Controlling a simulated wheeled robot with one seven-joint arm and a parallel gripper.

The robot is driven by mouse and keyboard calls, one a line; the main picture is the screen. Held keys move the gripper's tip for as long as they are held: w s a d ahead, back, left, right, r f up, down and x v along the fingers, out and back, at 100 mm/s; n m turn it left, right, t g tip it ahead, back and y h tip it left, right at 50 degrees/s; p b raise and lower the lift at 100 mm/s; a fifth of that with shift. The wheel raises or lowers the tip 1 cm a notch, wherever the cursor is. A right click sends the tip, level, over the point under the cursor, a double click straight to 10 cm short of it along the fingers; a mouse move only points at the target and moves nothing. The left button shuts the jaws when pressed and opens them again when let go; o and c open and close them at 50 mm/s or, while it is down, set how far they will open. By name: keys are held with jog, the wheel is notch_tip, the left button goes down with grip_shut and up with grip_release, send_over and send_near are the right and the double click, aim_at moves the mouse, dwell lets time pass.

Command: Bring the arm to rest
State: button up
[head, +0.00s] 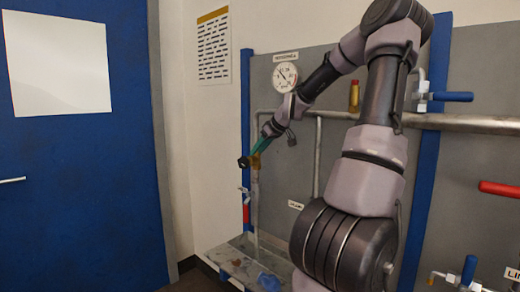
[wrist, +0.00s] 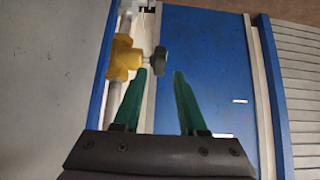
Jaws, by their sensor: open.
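My arm (head: 375,170) is raised and bent, reaching to the left in front of the grey panel. My gripper (head: 255,152) is at its far end, close to a yellow valve body (head: 256,162) on a vertical pipe. In the wrist view my gripper (wrist: 160,75) has two green fingers, spread apart with nothing between them. The yellow valve (wrist: 123,58) with its dark knob (wrist: 155,61) shows just beyond the fingertips, towards the left finger. I cannot tell whether the finger touches the knob.
A pressure gauge (head: 285,76) and pipes are on the grey panel (head: 340,75). A blue-handled valve (head: 452,97) and a red handle (head: 500,188) are at the right. A ledge (head: 235,262) runs below. A blue door (head: 75,170) is at the left.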

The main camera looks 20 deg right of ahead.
jog(key=shift+s+d+r, duration=0.1)
jog(key=shift+s+r, duration=0.2)
dwell(0.4)
jog(key=s+a+m+g+h, duration=0.1)
jog(key=s+a+g+h, duration=0.15)
jog(key=s+a, duration=0.6)
jog(key=s+a+r+m, duration=0.2)
jog(key=s+r, duration=0.1)
jog(key=s, duration=0.5)
jog(key=s+a+r+m+t+y, duration=0.1)
jog(key=s+a+r+m, duration=0.2)
jog(key=s, duration=0.5)
jog(key=s+a+r+m, duration=0.2)
jog(key=s+r, duration=0.1)
jog(key=s, duration=0.5)
jog(key=shift+s+a+r+m, duration=0.3)
jog(key=shift+s+r, duration=0.05)
jog(key=shift+r, duration=0.05)
jog(key=shift+t, duration=0.25)
